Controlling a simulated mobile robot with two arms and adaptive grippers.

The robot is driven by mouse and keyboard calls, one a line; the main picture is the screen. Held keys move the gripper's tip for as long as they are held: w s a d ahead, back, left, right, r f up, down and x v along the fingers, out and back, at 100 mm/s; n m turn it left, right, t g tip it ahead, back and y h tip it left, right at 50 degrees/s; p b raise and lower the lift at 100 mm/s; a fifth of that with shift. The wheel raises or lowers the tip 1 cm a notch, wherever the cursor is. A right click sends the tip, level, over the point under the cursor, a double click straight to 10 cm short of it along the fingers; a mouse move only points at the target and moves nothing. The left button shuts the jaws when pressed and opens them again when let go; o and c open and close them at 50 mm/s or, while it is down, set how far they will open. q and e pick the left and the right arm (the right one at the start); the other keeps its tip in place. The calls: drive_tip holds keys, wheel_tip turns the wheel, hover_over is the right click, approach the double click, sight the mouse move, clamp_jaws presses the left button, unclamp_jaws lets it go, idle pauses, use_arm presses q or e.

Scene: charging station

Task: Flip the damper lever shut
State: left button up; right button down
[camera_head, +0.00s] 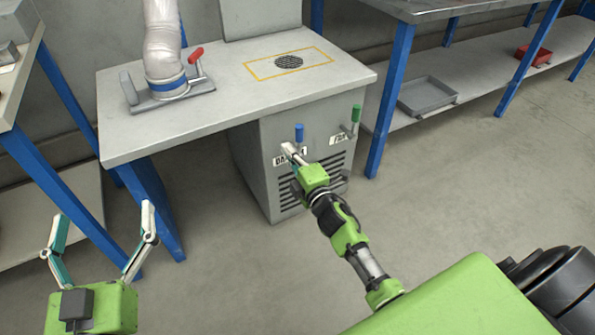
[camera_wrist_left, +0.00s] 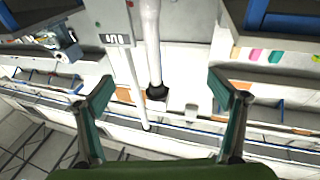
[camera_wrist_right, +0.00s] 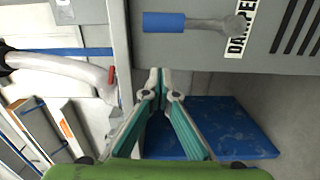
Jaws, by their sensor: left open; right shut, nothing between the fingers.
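The damper lever has a blue handle (camera_head: 299,132) and stands upright on the front of the grey cabinet (camera_head: 262,165). In the right wrist view its blue grip (camera_wrist_right: 164,22) and grey metal shaft lie across the top, beside a partly hidden label (camera_wrist_right: 238,30) reading "DAMPE". My right gripper (camera_head: 288,150) is shut and empty, just below and left of the blue handle in the head view. In the right wrist view its fingertips (camera_wrist_right: 161,74) are apart from the lever. My left gripper (camera_head: 106,210) is open and empty at the lower left, far from the cabinet.
A green-handled lever (camera_head: 356,113) with its own label stands right of the damper lever. The bench top (camera_head: 225,105) overhangs the cabinet's left. A hose (camera_head: 163,45) with a red-handled clamp (camera_head: 195,56) stands on it. Blue table legs flank the cabinet; the floor in front is clear.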

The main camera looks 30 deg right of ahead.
use_arm(q)
wheel_tip(320, 180, down, 8)
drive_tip(key=a+g+y+p, duration=0.1)
drive_tip(key=g, duration=0.3)
drive_tip(key=shift+s+f, duration=0.2)
drive_tip(key=shift+s, duration=0.1)
use_arm(e)
drive_tip(key=s, duration=0.8)
